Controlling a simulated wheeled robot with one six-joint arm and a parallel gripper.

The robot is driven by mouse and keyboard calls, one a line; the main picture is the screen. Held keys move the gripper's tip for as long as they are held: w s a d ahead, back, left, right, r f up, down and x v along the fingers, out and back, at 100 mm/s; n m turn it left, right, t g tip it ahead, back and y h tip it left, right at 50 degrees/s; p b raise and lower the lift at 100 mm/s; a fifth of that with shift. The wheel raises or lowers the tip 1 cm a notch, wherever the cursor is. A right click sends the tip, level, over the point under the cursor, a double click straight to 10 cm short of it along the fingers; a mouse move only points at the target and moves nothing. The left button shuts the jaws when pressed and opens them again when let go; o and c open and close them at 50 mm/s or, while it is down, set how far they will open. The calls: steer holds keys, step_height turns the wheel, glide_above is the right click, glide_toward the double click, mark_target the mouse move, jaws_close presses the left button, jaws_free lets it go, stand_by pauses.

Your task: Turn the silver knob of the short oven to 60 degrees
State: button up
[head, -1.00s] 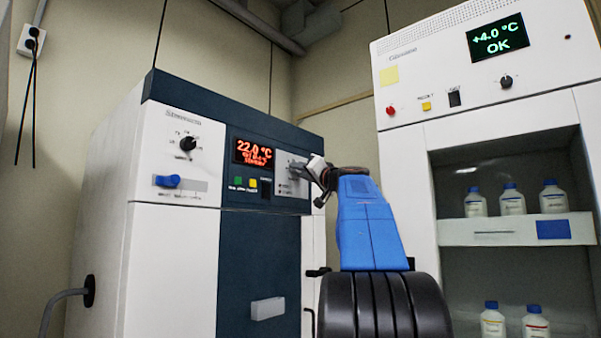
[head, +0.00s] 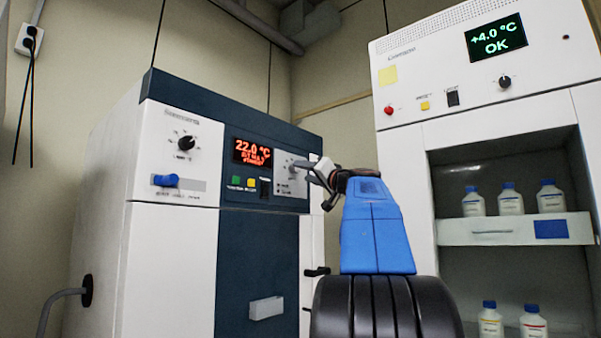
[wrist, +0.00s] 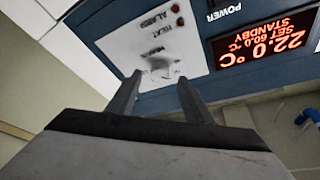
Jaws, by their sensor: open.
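The short oven (head: 172,240) is the white and dark blue cabinet on the left. In the head view my gripper (head: 306,168) partly covers that panel. Contact cannot be told.
A black knob (head: 186,143) and a blue handle (head: 166,180) sit on the oven's left panel. Green and yellow buttons lie under the display. A taller white cabinet (head: 400,190) with bottles on shelves stands at right.

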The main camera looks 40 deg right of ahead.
steer(key=v, duration=1.3)
steer(key=shift+a+f, duration=0.1)
steer(key=w+a+f+n+g+y, duration=0.1)
steer(key=w+a+f+g+y, duration=0.15)
steer(key=a+f, duration=0.75)
steer(key=w+a+f+n+g+y, duration=0.1)
steer(key=w+a+f+g, duration=0.15)
steer(key=a+f, duration=0.7)
steer(key=w+a+f+n+g+y, duration=0.15)
steer(key=a+f+g, duration=0.25)
steer(key=a+f, duration=0.65)
steer(key=s+a+f+n+g, duration=0.1)
steer(key=s+a+f+g, duration=0.3)
steer(key=f, duration=0.7)
steer(key=s+a+f+n+g, duration=0.1)
steer(key=s+a+f, duration=0.35)
steer(key=f, duration=0.55)
steer(key=s+f+n+g+h, duration=0.2)
steer(key=s+f+n, duration=0.1)
steer(key=s+f, duration=0.8)
step_height(320, 180, down, 4)
steer(key=shift+s+g, duration=0.3)
steer(key=shift+g, duration=0.1)
